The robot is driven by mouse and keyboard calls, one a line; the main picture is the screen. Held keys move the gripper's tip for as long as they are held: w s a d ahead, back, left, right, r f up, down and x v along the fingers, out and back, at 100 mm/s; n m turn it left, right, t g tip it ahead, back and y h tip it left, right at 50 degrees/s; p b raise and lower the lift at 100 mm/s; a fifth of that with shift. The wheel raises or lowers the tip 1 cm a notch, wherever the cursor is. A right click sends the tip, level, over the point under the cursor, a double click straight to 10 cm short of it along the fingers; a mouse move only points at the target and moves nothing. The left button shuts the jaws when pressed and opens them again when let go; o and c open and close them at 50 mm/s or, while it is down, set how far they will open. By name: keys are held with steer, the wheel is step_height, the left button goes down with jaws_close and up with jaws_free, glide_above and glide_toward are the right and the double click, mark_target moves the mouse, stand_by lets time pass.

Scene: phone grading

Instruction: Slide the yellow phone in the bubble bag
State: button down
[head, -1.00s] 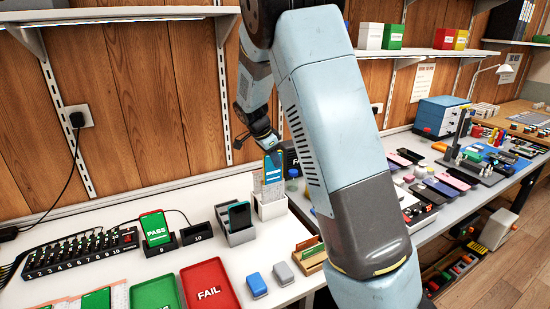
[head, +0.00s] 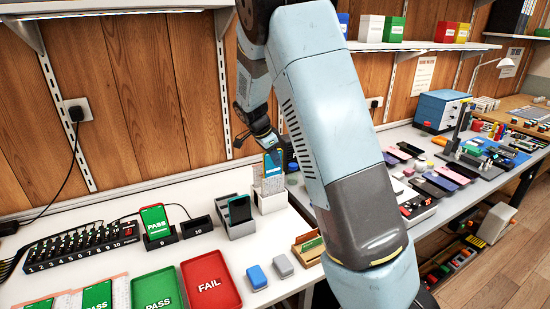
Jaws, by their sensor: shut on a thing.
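My gripper (head: 264,137) is near the back wall, left of my own large arm link, and small in the head view. It is shut on a phone (head: 272,158) with a blue screen and a thin yellowish edge, held upright. Right below the phone, a pale bubble bag (head: 268,181) stands in a white holder (head: 270,204). The phone's lower end meets or overlaps the bag's top. I cannot tell how far inside it is.
A grey stand with a dark phone (head: 239,212) is just left of the holder. Green and red trays (head: 211,281), blue and grey blocks (head: 257,278) and a wooden box (head: 307,248) lie in front. A charging hub (head: 82,249) is at left. My arm hides the bench's middle.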

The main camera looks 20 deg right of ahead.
mark_target(274, 167)
steer(key=shift+f, duration=0.6)
steer(key=shift+f, duration=0.7)
steer(key=shift+f, duration=0.6)
steer(key=c, duration=1)
jaws_free()
steer(key=shift+r, duration=3.5)
steer(key=shift+s+r, duration=0.1)
